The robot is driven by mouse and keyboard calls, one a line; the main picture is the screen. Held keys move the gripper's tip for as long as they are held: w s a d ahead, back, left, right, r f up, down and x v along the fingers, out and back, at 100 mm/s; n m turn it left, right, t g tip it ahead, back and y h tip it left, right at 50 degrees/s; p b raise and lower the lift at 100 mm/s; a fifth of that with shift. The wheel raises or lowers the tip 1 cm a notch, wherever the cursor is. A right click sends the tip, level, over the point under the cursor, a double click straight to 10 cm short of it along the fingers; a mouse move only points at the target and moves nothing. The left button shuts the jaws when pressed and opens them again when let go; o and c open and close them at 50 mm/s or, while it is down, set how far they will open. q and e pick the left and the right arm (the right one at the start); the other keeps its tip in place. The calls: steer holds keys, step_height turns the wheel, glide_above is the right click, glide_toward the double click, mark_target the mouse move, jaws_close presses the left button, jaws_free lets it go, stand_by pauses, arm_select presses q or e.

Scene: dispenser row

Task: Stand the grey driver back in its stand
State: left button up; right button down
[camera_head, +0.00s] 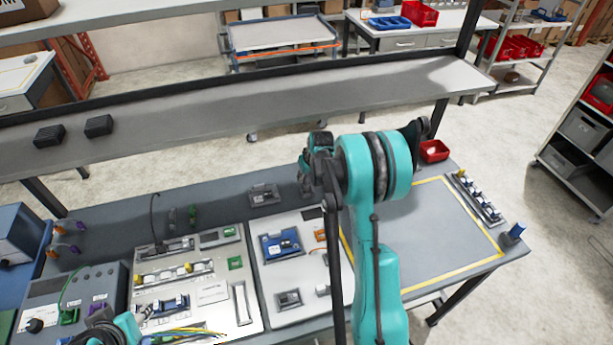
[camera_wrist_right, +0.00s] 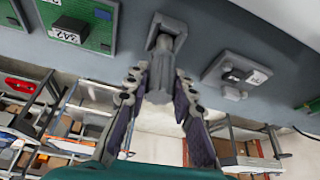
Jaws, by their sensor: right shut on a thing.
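In the right wrist view the grey driver (camera_wrist_right: 160,76) is between the fingertips of my right gripper (camera_wrist_right: 161,84), which is shut on it. A grey block-like piece (camera_wrist_right: 165,34) with a broad head lies in line with the driver, against the dark bench surface. I cannot tell whether this is the stand or part of the driver. In the head view my right gripper (camera_head: 312,168) is over the back of the bench, partly hidden by my teal arm. The driver is too small and dark to make out there. My left gripper does not show clearly.
A grey fixture (camera_head: 264,195) with a label stands on the bench beside the gripper. Board panels (camera_head: 284,246) with several parts fill the bench front. A raised shelf (camera_head: 250,105) runs behind. A yellow-outlined area (camera_head: 440,235) at the right is largely clear.

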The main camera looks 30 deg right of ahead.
steer(key=shift+f+b, duration=0.65)
steer(key=shift+f, duration=0.05)
steer(key=shift+r, duration=0.1)
steer(key=c, duration=1.3)
jaws_free()
